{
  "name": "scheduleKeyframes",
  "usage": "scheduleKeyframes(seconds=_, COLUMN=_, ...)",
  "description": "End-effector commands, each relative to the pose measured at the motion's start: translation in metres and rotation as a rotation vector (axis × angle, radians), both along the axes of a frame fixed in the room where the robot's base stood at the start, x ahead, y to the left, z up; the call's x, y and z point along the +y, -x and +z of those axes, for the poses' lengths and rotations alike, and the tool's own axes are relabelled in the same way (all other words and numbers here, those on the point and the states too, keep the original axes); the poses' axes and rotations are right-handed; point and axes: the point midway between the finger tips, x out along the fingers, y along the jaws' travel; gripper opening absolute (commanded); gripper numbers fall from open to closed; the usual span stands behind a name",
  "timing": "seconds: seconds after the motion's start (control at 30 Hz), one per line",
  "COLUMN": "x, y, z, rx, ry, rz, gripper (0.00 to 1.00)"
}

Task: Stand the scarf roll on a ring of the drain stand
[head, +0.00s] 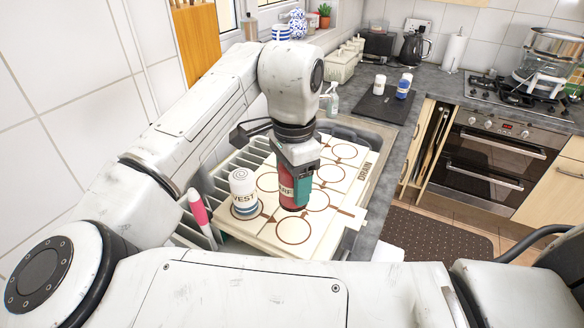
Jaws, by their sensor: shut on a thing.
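The scarf roll (293,194) is red and teal, with a pale label reading "RF" in part. My gripper (300,168) is shut on its upper part and holds it roughly upright above the drain stand (262,237). The stand is a pale board marked "DRAIN" with several brown rings. The roll's lower end appears between the near ring (293,229) and the ring to its right (317,208). I cannot tell whether it touches the board. My wrist and the roll hide part of the rings behind.
A white roll labelled "VEST" (243,190) stands on the left ring, close to the scarf roll. A pink-and-white object (198,207) is at the left by the slatted rack. Two small containers (380,85) (404,86) stand on a dark mat farther back. A spray bottle (332,101) stands behind the sink.

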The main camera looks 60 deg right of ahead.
Motion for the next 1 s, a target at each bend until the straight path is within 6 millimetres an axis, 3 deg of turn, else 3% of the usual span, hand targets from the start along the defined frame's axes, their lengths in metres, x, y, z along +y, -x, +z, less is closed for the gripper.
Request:
scheduleKeyframes(seconds=0.5, x=0.0, y=0.0, z=-0.059, rx=0.0, ry=0.0, rz=0.0, gripper=0.22)
scheduleKeyframes(seconds=1.0, x=0.0, y=0.0, z=-0.072, rx=0.001, ry=0.001, rz=0.001, gripper=0.22)
